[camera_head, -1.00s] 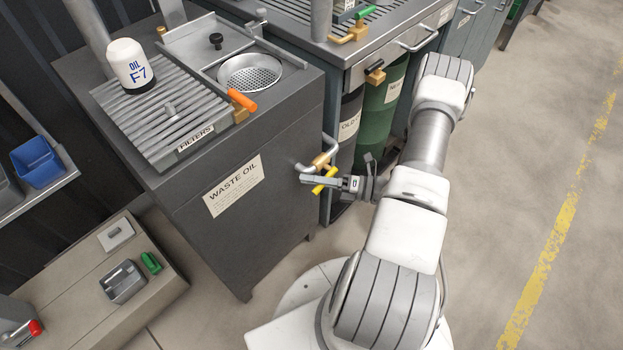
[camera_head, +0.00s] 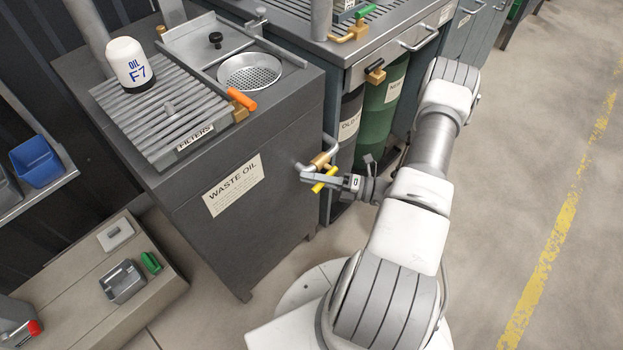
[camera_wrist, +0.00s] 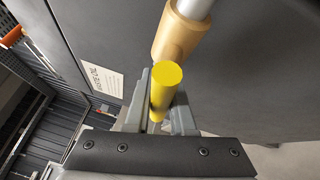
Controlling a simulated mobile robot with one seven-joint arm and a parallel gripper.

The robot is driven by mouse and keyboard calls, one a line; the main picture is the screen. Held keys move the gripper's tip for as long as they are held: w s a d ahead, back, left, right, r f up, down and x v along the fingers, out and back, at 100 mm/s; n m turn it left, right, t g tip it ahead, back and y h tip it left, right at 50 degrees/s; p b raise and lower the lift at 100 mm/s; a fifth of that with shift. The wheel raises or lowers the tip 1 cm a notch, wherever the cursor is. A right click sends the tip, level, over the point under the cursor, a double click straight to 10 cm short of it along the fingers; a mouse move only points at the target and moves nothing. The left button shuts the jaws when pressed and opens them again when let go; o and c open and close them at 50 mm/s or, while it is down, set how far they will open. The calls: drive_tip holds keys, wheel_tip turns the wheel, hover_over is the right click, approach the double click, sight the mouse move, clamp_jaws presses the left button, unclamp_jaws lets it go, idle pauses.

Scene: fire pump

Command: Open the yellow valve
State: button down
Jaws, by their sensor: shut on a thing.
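The yellow valve handle (camera_head: 319,187) is on a brass valve body (camera_head: 320,160) at the end of a grey pipe on the right side of the waste oil cabinet (camera_head: 262,228). My gripper (camera_head: 322,180) is shut on the yellow handle, with its fingers across it. In the wrist view the yellow handle (camera_wrist: 164,88) stands between my two fingers, its round end toward the camera. The brass body (camera_wrist: 180,38) is just above it, apart from the fingers. The handle's lower part is hidden by the fingers.
An orange-handled valve (camera_head: 241,100) and an oil filter (camera_head: 130,64) are on the cabinet top. Green and dark drums (camera_head: 382,105) stand under the bench behind my gripper. Open floor (camera_head: 510,150) lies to the right.

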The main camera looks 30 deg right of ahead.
drive_tip(key=shift+r+m+t+y, duration=0.3)
drive_tip(key=shift+r+m+t, duration=0.3)
drive_tip(key=shift+m, duration=0.6)
drive_tip(key=c, duration=0.8)
unclamp_jaws()
drive_tip(key=shift+o, duration=0.2)
drive_tip(key=p+v, duration=0.1)
drive_tip(key=v, duration=1.6)
drive_tip(key=shift+d, duration=0.15)
drive_tip(key=shift+s, duration=0.1)
